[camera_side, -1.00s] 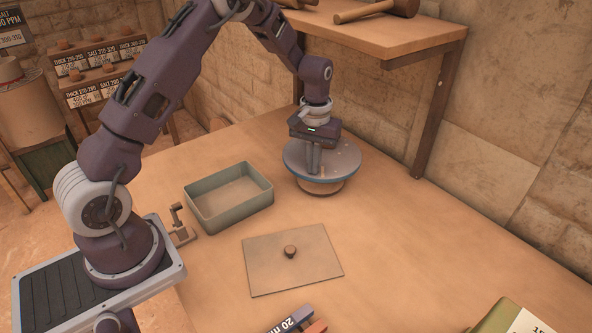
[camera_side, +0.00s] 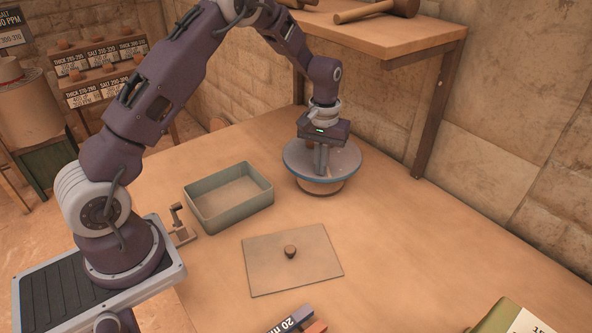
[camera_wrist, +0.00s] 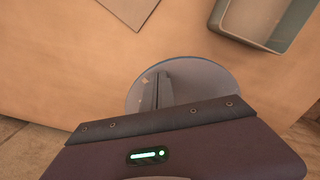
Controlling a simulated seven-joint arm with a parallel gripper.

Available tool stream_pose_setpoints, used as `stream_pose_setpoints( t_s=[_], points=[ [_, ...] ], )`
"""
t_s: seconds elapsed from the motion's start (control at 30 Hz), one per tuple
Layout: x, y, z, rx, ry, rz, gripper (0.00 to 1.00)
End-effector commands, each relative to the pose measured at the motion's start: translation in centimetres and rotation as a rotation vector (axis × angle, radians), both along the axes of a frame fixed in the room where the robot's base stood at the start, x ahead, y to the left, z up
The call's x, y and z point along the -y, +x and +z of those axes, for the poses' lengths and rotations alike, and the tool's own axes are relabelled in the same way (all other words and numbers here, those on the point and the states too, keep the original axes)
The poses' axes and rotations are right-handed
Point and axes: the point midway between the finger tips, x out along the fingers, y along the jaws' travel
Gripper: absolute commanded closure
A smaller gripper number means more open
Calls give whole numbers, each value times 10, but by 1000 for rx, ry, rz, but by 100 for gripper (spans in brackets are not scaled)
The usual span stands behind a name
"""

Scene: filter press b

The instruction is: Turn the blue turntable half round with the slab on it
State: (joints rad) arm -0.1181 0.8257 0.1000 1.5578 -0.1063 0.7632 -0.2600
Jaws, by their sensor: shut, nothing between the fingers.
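The blue-rimmed turntable (camera_side: 345,163) stands at the back of the table, a round grey top on a brown base. In the wrist view its disc (camera_wrist: 205,82) is partly hidden by my gripper. In the wrist view my gripper (camera_wrist: 157,92) shows above the disc. A small brown lump (camera_side: 309,146) shows on the disc behind the fingers, partly hidden; I cannot tell whether it is the slab.
A green-grey open tray (camera_side: 232,210) stands left of the turntable. A thin flat board (camera_side: 315,267) with a small brown knob (camera_side: 290,251) lies in front. A wooden shelf (camera_side: 380,35) overhangs behind.

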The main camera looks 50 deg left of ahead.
Motion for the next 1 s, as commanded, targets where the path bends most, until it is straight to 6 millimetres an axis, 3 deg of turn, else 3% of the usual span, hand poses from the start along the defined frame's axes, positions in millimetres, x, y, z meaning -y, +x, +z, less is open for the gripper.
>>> stream_pose_setpoints(
  t_s=[0.37, 1.0],
  points=[
    [0, -1, 1, -2, 0, 0, 100],
    [1, 4, 70, 15, -3, 3, 100]
  ],
)
